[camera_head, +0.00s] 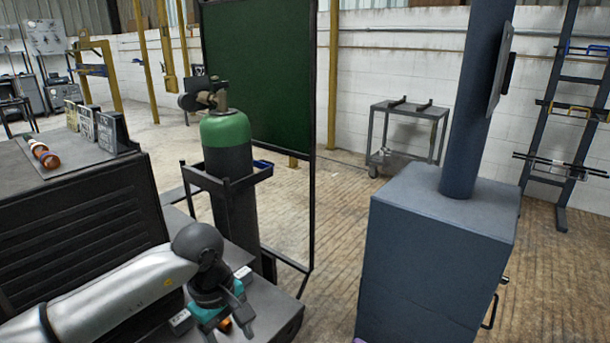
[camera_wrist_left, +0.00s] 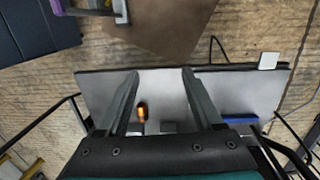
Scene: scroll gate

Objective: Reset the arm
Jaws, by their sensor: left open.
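My left arm comes in from the lower left in the head view. Its teal gripper (camera_head: 228,325) hangs in front of the dark machine, low in the picture, pointing down. In the left wrist view the two fingers of the left gripper (camera_wrist_left: 160,75) are spread apart with nothing held between them. Beyond them lies a grey panel-like surface (camera_wrist_left: 165,88).
An orange-and-white bottle (camera_head: 44,154) lies on the dark machine top (camera_head: 25,175), near several small label boxes (camera_head: 97,128). A green-topped gas cylinder (camera_head: 226,135) stands behind my gripper, beside a green framed screen (camera_head: 262,75). A blue-grey cabinet (camera_head: 435,235) with a column stands right.

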